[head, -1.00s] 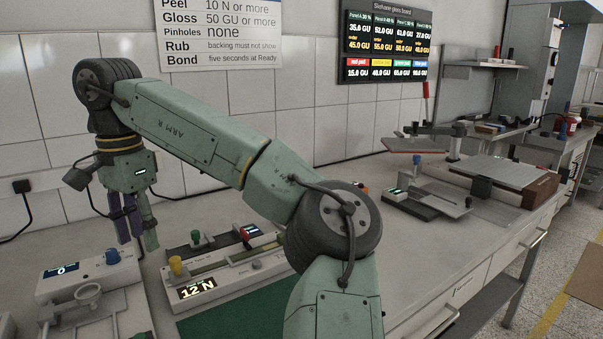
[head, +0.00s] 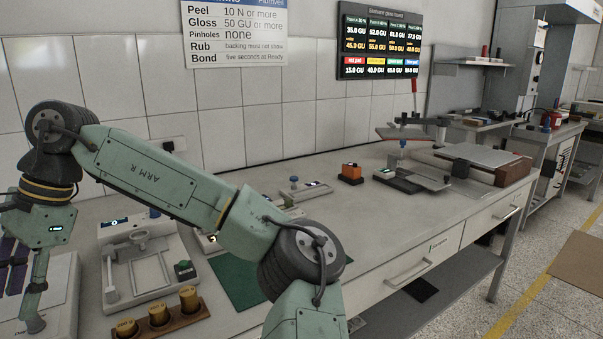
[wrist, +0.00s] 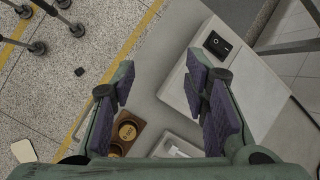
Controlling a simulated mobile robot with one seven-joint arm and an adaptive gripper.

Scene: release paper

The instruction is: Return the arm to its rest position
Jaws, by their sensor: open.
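My gripper (head: 24,272) is at the far left of the head view, pointing down over a pale box (head: 62,285) at the left end of the bench. In the wrist view my gripper (wrist: 160,88) has its two purple-padded fingers wide apart, with nothing between them. My green arm (head: 160,178) reaches from the lower middle to the upper left, bent at the elbow, not folded in. The wrist view also shows a pale box with a black switch (wrist: 218,44) by the right finger. Whether a fingertip touches the box I cannot tell.
A wooden block with three brass weights (head: 158,315) and a white balance-like device (head: 145,262) stand right of my gripper. A green mat (head: 235,280) lies partly behind my arm. The bench middle is mostly clear.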

